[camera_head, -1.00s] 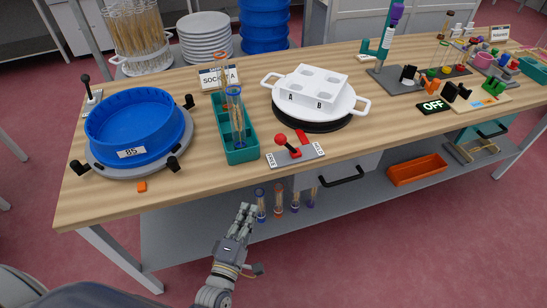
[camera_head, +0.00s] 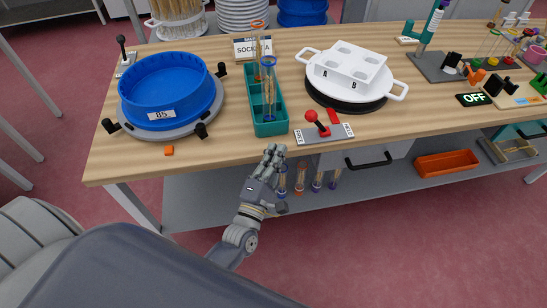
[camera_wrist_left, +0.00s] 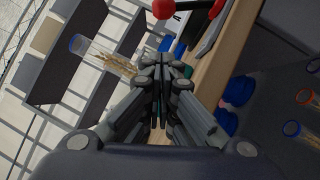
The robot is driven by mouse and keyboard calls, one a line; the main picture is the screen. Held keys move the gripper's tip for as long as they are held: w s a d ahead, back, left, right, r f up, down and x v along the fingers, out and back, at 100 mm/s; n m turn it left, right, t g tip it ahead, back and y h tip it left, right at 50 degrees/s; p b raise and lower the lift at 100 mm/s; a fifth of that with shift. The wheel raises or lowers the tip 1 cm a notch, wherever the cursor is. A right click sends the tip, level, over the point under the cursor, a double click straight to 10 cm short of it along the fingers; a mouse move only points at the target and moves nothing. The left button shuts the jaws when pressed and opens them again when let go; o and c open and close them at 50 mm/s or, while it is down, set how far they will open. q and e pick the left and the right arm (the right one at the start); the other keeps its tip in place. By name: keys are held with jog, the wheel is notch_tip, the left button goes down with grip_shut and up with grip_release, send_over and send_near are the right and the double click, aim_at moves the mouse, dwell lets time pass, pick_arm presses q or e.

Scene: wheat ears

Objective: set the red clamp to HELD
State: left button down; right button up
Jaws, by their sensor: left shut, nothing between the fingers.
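The red clamp is a lever with a red ball knob (camera_head: 311,116) on a grey plate (camera_head: 340,131) near the table's front edge. The lever leans to the left. The plate has a small label at each end, too small to read surely. My left gripper (camera_head: 273,150) is shut and empty, just off the front edge, left of and below the clamp, not touching it. In the left wrist view, the red knob (camera_wrist_left: 163,9) shows at the top, beyond my shut fingertips (camera_wrist_left: 163,62). My right gripper is not in view.
A teal rack (camera_head: 284,129) with glass tubes stands left of the clamp. A blue round bin (camera_head: 140,106) is farther left. A white round dish (camera_head: 318,56) with a block stands behind the clamp. An orange tray (camera_head: 447,165) and upright tubes (camera_head: 300,181) are on the shelf below.

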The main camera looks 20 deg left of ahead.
aim_at(316, 122)
pick_arm(q)
jog(key=x, duration=0.5)
jog(key=shift+w+d+r+p, duration=0.1)
jog(key=shift+w+r+p, duration=0.15)
jog(key=shift+w+p, duration=0.15)
jog(key=shift+w+d+r+p, duration=0.4)
jog(key=shift+w+d, duration=0.2)
jog(key=shift+d, duration=0.2)
jog(key=shift+w+d+r, duration=0.15)
jog(key=shift+w+d, duration=0.25)
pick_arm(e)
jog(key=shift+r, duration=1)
